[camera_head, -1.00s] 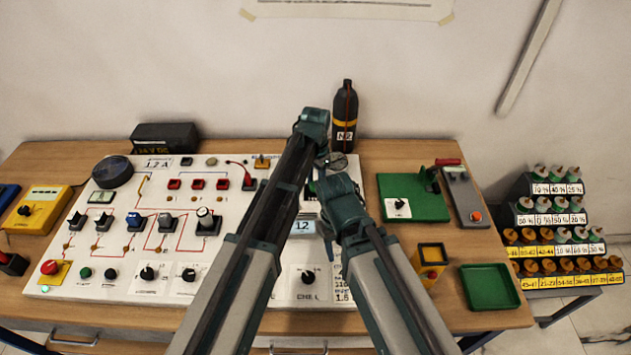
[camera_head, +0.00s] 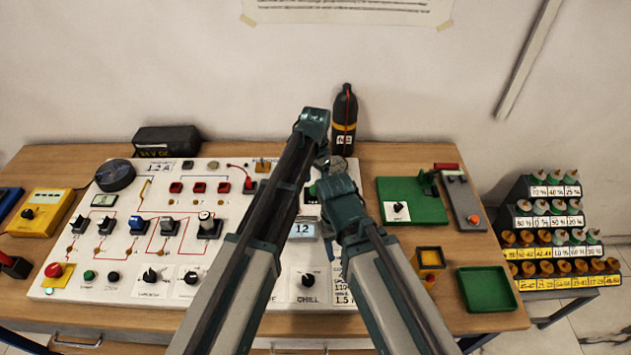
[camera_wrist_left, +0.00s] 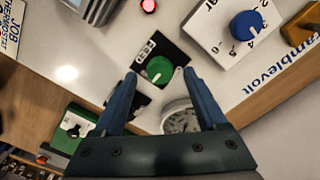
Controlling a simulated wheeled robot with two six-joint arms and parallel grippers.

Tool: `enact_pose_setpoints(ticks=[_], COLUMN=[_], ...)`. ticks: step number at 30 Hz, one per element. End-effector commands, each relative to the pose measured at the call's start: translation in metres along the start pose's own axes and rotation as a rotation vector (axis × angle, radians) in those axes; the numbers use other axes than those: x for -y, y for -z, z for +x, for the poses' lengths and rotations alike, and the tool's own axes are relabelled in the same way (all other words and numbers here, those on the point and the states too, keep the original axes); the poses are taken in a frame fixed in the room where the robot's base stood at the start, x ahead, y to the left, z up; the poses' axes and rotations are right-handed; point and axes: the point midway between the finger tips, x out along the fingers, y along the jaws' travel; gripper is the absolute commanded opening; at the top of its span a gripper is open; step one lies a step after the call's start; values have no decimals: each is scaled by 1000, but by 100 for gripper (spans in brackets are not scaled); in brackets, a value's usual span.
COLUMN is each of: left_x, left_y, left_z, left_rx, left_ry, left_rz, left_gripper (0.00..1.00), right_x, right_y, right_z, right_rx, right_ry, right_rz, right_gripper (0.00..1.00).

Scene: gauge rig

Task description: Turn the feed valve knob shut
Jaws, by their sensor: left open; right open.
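The feed valve knob (camera_wrist_left: 159,69) is a round green knob on a black square plate with a FEED label, seen in the left wrist view. A small white mark shows on its near side. My left gripper (camera_wrist_left: 159,75) is open, with one blue finger on each side of the knob in the picture; contact cannot be told. In the head view, a sliver of green (camera_head: 313,189) between my arms may be this knob, which is mostly hidden. The right arm's teal end, with my right gripper (camera_head: 334,189), is over the panel; its fingers are hard to make out.
A round gauge (camera_wrist_left: 180,117) sits close by the right finger. A blue numbered knob (camera_wrist_left: 245,25) stands beyond. The white panel (camera_head: 125,250) carries several switches and knobs. A dark bottle (camera_head: 344,110) stands behind, and a green board (camera_head: 425,210) lies to the right.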

Motion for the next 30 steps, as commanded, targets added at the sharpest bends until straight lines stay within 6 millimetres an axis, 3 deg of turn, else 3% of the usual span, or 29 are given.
enact_pose_setpoints(ticks=[1,21,30], left_x=[0,0,0], left_y=[0,0,0], left_z=[-12,-113,-121], left_rx=[0,0,0], left_ry=[0,0,0], left_rz=[0,1,1], left_gripper=[74,74,74], right_x=[-1,-11,-11], right_y=[-1,-7,-7], right_z=[-12,-112,-121], right_rx=[0,0,0], right_ry=[0,1,2], right_rz=[0,3,7], right_gripper=[50,50,50])
